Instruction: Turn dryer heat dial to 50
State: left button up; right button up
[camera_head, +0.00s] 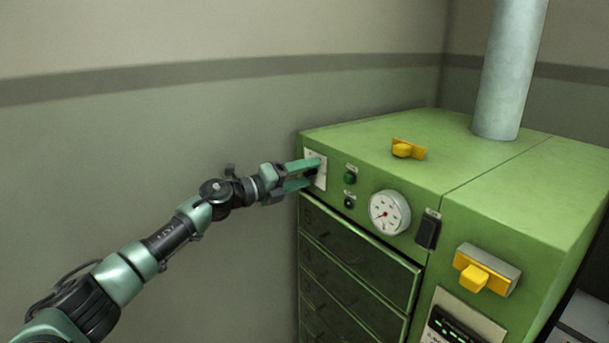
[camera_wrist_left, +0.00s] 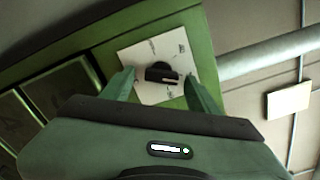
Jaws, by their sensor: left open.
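The green dryer (camera_head: 385,165) stands at the right in the head view. Its heat dial is a black knob (camera_wrist_left: 161,73) on a white plate (camera_wrist_left: 154,50), which shows in the left wrist view. In the head view the plate (camera_head: 321,180) sits at the upper left of the dryer's front, and the fingers partly hide it. My left gripper (camera_head: 303,174) is open in front of the plate. In the left wrist view its fingers (camera_wrist_left: 160,88) lie on either side of the knob, with a gap on each side. I cannot read the dial's setting. My right gripper is not in view.
Right of the plate are a green button (camera_head: 350,178), a black knob (camera_head: 349,202), a round gauge (camera_head: 389,212) and a black switch (camera_head: 428,231). Yellow handles (camera_head: 408,149) and (camera_head: 486,272) stick out from the dryer. Drawers (camera_head: 359,255) lie below. A grey pipe (camera_head: 509,70) rises from the top.

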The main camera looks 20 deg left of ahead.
pick_arm(q)
jog(key=b+v, duration=0.2)
jog(key=v, duration=0.5)
jog(key=shift+s+a, duration=0.25)
jog(key=shift+s, duration=0.05)
